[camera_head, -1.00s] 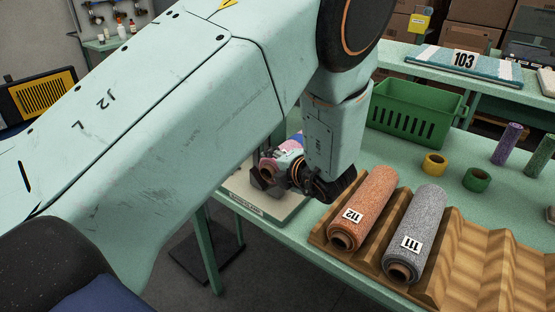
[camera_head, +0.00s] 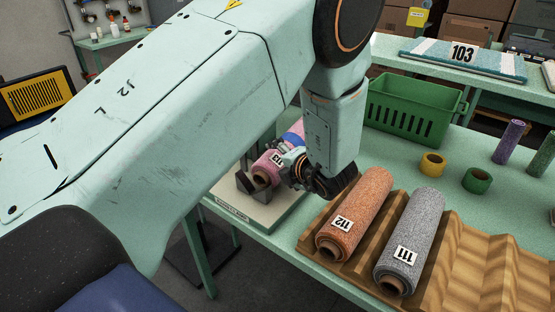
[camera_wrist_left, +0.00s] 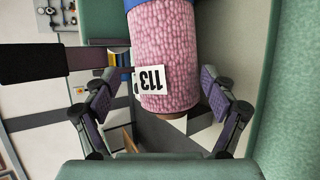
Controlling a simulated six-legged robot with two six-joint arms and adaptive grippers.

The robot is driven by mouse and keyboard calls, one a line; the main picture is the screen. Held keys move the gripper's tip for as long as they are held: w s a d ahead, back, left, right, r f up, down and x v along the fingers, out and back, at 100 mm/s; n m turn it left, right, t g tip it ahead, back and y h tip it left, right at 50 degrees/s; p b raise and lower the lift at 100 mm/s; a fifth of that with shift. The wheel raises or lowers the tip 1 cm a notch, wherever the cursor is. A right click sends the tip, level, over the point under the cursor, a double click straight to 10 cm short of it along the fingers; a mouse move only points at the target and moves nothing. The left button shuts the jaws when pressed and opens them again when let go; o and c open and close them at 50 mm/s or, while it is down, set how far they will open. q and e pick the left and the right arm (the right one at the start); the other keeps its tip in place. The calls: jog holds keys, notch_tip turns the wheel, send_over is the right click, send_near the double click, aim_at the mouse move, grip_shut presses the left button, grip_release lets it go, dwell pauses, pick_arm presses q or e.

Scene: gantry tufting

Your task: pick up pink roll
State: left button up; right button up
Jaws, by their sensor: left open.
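The pink roll (camera_head: 268,164) carries a white 113 label and a blue band. It rests in dark V-shaped supports (camera_head: 252,186) on a pale base at the table's left end. My left gripper (camera_head: 295,165) is open at the roll, partly hiding it in the head view. In the left wrist view the pink roll (camera_wrist_left: 168,60) lies between the two spread fingers of the left gripper (camera_wrist_left: 164,105), with a gap on each side. My right gripper is not in view.
An orange roll (camera_head: 362,210) labelled 112 and a grey roll (camera_head: 415,230) labelled 111 lie in a wavy wooden rack (camera_head: 470,250) to the right. A green crate (camera_head: 412,108) stands behind. Yellow tape (camera_head: 432,164) and green tape (camera_head: 477,180) lie on the table.

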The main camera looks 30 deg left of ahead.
pick_arm(q)
jog(key=x, duration=0.3)
jog(key=shift+w+a, duration=0.1)
jog(key=shift+a, duration=0.35)
jog(key=shift+w+a+f, duration=0.2)
jog(key=shift+a+f, duration=0.05)
jog(key=shift+w+a+f, duration=0.25)
jog(key=shift+w+f, duration=0.05)
jog(key=shift+w, duration=0.15)
jog(key=shift+s+r, duration=0.1)
jog(key=shift+s, duration=0.1)
jog(key=c, duration=0.4)
jog(key=shift+w, duration=0.15)
jog(key=c, duration=0.6)
jog(key=shift+c, duration=0.9)
